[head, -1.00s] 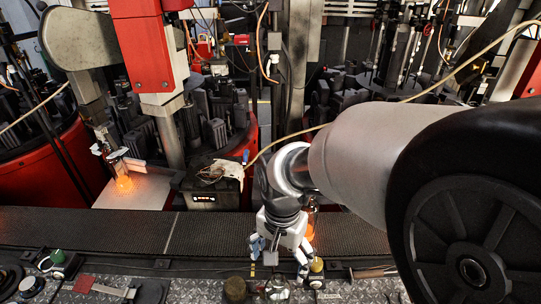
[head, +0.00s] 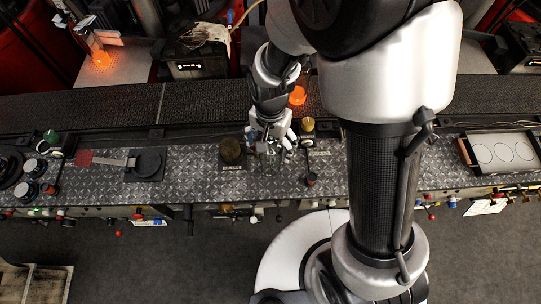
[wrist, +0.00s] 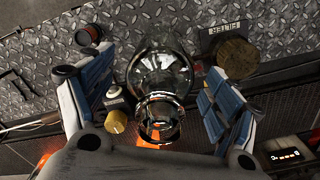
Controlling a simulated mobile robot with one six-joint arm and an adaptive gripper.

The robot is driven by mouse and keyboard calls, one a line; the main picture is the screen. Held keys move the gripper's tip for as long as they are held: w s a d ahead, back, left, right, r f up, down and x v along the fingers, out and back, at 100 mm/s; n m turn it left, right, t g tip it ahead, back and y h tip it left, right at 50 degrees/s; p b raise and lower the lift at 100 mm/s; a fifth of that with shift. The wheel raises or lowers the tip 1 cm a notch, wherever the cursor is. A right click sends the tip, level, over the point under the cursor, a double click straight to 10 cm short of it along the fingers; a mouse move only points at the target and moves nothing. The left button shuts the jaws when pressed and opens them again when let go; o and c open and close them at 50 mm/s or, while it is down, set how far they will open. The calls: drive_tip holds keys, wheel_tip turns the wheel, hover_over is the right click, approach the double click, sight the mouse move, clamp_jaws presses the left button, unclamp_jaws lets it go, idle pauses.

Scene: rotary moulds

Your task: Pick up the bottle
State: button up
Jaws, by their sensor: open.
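The bottle is clear glass and see-through. In the wrist view the bottle (wrist: 160,75) lies between the two blue-padded fingers of my gripper (wrist: 150,85), its round neck ring toward the camera. Gaps show between the glass and both fingers. In the head view my gripper (head: 271,143) points down at the metal-plated bench, and the bottle (head: 268,163) shows faintly just below the fingers. My gripper is open. The bottle's base is hard to make out against the plate.
A brown round knob (head: 231,151) and a yellow-topped knob (head: 308,124) flank the bottle closely. A dark conveyor (head: 205,103) runs behind the bench. A glowing orange bottle (head: 298,95) stands on it. A tray with circles (head: 501,153) lies at right.

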wheel_tip(320, 180, down, 2)
drive_tip(key=shift+f, duration=0.2)
clamp_jaws()
idle(1.0)
